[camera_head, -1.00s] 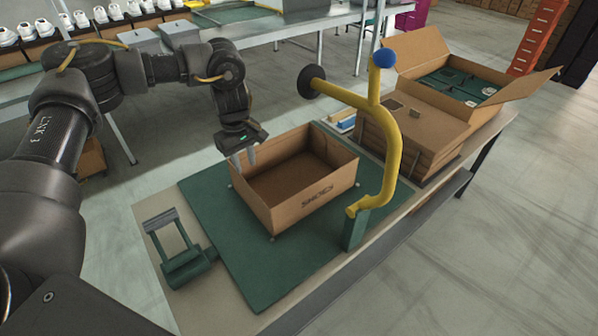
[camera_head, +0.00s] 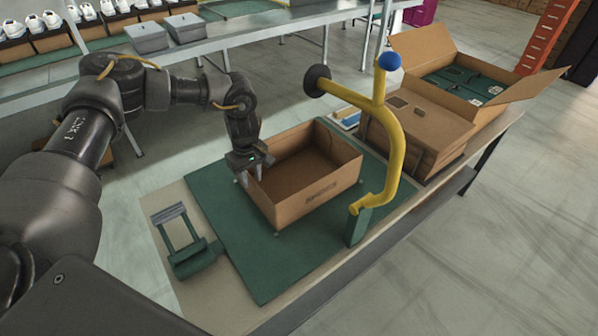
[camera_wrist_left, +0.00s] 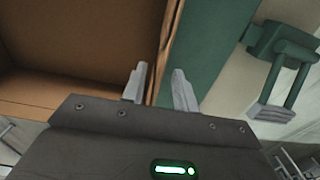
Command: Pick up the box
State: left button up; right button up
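An open, empty-looking cardboard box (camera_head: 305,204) stands on the green mat (camera_head: 262,275) on the table. My left gripper (camera_head: 252,176) is at the box's left wall, at the near-left corner region. In the left wrist view the gripper (camera_wrist_left: 158,88) has its two fingers apart, with the box's wall edge (camera_wrist_left: 166,50) running between them. One finger is over the inside of the box and the other is outside above the mat. Whether the fingers touch the cardboard is unclear. My right gripper is not in view.
A yellow curved post (camera_head: 398,135) with a blue knob rises right of the box. A green metal fixture (camera_head: 190,245) lies left of the mat. Another open carton (camera_head: 425,60) and stacked flat cardboard (camera_head: 410,130) stand at the back right. A shoe shelf is behind.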

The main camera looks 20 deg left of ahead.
pick_arm(q)
notch_tip(320, 180, down, 3)
jog(key=shift+r, duration=0.1)
jog(key=shift+c, duration=0.4)
grip_shut()
dwell(1.0)
